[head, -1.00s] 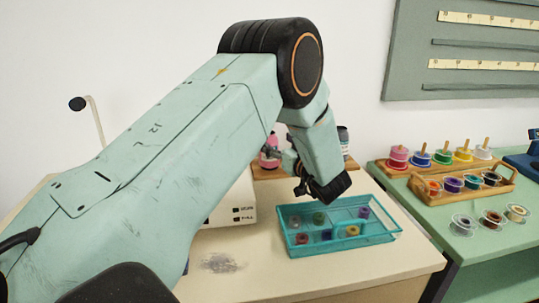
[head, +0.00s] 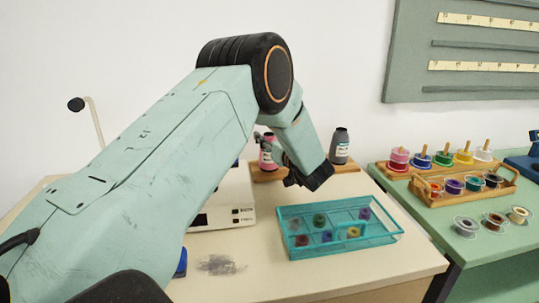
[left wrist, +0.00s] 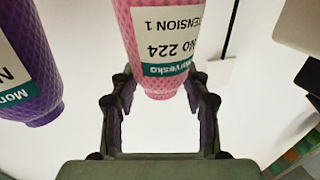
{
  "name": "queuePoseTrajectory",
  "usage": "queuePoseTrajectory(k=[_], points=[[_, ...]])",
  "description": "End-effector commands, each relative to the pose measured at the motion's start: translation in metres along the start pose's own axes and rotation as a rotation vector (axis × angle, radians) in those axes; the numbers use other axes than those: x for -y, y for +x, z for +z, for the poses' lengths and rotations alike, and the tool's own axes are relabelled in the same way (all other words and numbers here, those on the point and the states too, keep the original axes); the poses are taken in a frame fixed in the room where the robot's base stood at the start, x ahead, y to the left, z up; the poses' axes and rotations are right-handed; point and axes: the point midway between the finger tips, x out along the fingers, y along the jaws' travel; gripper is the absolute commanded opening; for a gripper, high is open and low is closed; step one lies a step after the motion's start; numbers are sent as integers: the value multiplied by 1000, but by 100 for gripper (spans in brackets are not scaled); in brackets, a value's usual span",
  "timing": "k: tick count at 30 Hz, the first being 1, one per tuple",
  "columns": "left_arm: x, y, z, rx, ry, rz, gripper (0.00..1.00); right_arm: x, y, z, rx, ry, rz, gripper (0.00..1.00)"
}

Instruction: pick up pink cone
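The pink cone (head: 267,153) stands upright at the left part of a wooden board (head: 345,167) at the back of the table. In the left wrist view the pink cone (left wrist: 160,45), with a white and green label, appears upside down at the top middle. My left gripper (head: 270,146) is at the cone, partly covering it in the head view. In the left wrist view its fingers (left wrist: 160,88) are spread, one on each side of the cone's narrow end. I cannot tell whether they touch it. My right gripper is not in view.
A purple cone (left wrist: 28,75) is close by in the left wrist view. A dark grey cone (head: 339,148) stands on the board's right. A teal tray (head: 372,240) with several spools is in front. A white device (head: 228,200) sits left. Spool racks (head: 470,190) stand on the green counter.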

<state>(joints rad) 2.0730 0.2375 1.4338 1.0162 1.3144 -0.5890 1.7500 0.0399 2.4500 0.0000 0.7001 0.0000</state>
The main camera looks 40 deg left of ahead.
Motion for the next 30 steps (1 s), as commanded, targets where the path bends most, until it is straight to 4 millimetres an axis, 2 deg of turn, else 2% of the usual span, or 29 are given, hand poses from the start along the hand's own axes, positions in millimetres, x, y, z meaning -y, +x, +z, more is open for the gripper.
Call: queuePoseTrajectory(k=[2,15,26,30], points=[[0,0,0,0,0,0,37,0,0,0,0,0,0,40],[0,0,0,-1,-1,0,0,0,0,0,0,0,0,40],[0,0,-2,-2,-2,0,0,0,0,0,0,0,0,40],[0,0,-16,-2,-3,0,0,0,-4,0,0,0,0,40]])
